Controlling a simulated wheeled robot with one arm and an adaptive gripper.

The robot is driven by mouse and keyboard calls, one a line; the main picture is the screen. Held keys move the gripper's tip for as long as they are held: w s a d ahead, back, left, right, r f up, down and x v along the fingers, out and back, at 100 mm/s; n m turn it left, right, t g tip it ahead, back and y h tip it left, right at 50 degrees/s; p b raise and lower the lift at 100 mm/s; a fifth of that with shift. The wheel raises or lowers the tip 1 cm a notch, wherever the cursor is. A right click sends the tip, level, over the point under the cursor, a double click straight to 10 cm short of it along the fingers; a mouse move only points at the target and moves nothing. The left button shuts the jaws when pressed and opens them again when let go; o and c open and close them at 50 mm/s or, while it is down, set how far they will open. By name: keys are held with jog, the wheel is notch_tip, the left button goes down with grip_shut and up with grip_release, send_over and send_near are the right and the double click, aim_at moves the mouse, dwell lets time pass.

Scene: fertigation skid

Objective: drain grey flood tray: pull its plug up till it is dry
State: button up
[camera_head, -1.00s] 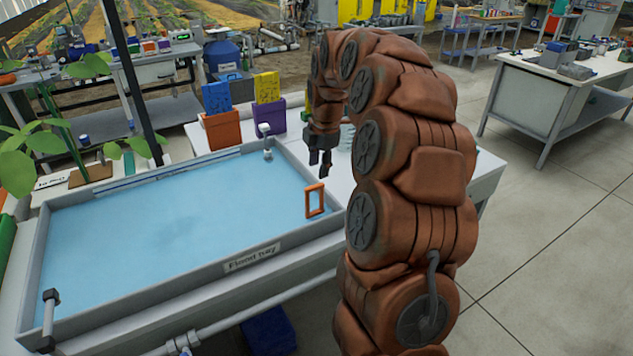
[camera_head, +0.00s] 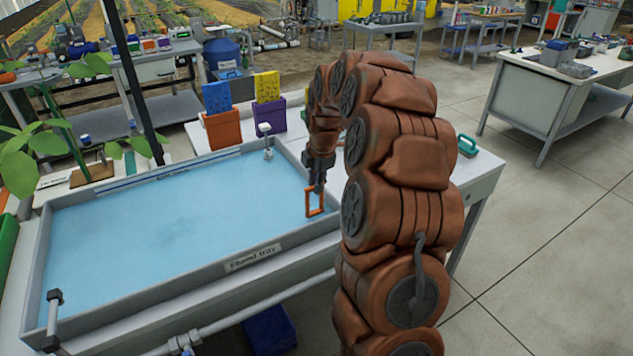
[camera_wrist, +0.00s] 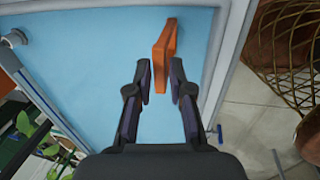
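The grey flood tray (camera_head: 205,273) holds light blue water across its floor. Its plug has an orange loop handle (camera_head: 314,202) standing upright at the tray's right end, above the water. The plug itself is hidden below the handle. My gripper (camera_head: 317,187) points down at the top of the handle. In the wrist view the handle (camera_wrist: 164,50) reaches between the two dark fingertips of my gripper (camera_wrist: 160,78). The fingers are apart, with narrow gaps beside the handle, so they look open.
A white fitting (camera_head: 265,138) stands at the tray's back corner. Orange (camera_head: 221,130) and purple (camera_head: 270,116) holders stand behind the tray. A grey pipe (camera_head: 53,318) is at the front left. A green-handled item (camera_head: 467,146) lies on the bench to the right.

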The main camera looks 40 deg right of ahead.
grip_shut()
jog(key=shift+r, duration=1.75)
jog(key=shift+o, duration=2.3)
grip_release()
notch_tip(320, 180, up, 12)
jog(key=s, duration=0.2)
jog(key=shift+s, duration=0.2)
jog(key=shift+a+f, duration=0.1)
jog(key=shift+f, duration=0.05)
